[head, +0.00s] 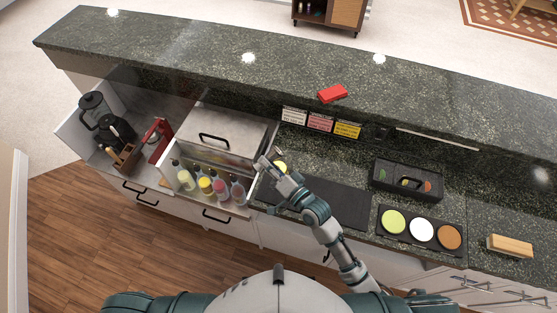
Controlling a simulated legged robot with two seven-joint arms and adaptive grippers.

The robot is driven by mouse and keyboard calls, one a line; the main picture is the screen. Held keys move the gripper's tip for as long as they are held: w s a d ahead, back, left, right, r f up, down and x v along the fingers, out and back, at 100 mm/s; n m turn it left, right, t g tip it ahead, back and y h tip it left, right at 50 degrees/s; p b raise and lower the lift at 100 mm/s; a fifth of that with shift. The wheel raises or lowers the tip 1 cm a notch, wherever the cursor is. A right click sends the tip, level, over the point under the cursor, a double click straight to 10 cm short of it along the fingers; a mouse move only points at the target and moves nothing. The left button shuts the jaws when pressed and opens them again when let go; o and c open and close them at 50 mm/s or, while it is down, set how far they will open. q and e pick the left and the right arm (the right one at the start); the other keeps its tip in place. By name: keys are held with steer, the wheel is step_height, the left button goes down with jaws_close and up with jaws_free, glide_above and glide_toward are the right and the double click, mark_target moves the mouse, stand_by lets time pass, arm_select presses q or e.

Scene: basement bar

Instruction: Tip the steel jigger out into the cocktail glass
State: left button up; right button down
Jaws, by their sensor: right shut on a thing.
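My right gripper (267,162) is over the dark counter, beside the front right corner of the steel bin. It is shut on a small grey metal thing, which looks like the steel jigger (275,153); the fingers and its small size hide its shape and tilt. A small round yellow patch (281,167) shows just right of the gripper, partly covered by my wrist; it looks like the contents of the cocktail glass. The glass itself is hard to make out. My left gripper is out of view.
Several squeeze bottles (205,186) stand in a rack left of my gripper, below the lidded steel bin (222,134). A dark mat (340,205) lies under my forearm. A garnish box (407,180) and a three-bowl tray (421,246) stand to the right.

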mark_target(273, 155)
steer(key=shift+f, duration=0.2)
steer(key=shift+n, duration=0.5)
steer(key=r+n+p, duration=0.1)
steer(key=p, duration=0.1)
steer(key=n+p, duration=0.2)
steer(key=p, duration=0.1)
steer(key=shift+w+d+r+g+h, duration=0.1)
steer(key=shift+r+g+h, duration=0.2)
steer(key=shift+r+g, duration=0.1)
steer(key=n+p, duration=0.2)
steer(key=shift+w+d+f+n+h, duration=0.2)
steer(key=shift+n+h, duration=0.1)
steer(key=shift+h, duration=0.1)
steer(key=shift+d+f+n, duration=0.2)
steer(key=shift+f+n, duration=0.05)
steer(key=shift+n, duration=0.55)
steer(key=shift+w+d+f+n+h, duration=0.1)
steer(key=shift+f+n+h, duration=0.2)
steer(key=shift+n, duration=0.2)
steer(key=shift+w+d+n+h+b, duration=0.2)
steer(key=shift+n+h+b, duration=0.1)
steer(key=shift+n, duration=0.3)
step_height(273, 155, up, 6)
steer(key=shift+f, duration=0.1)
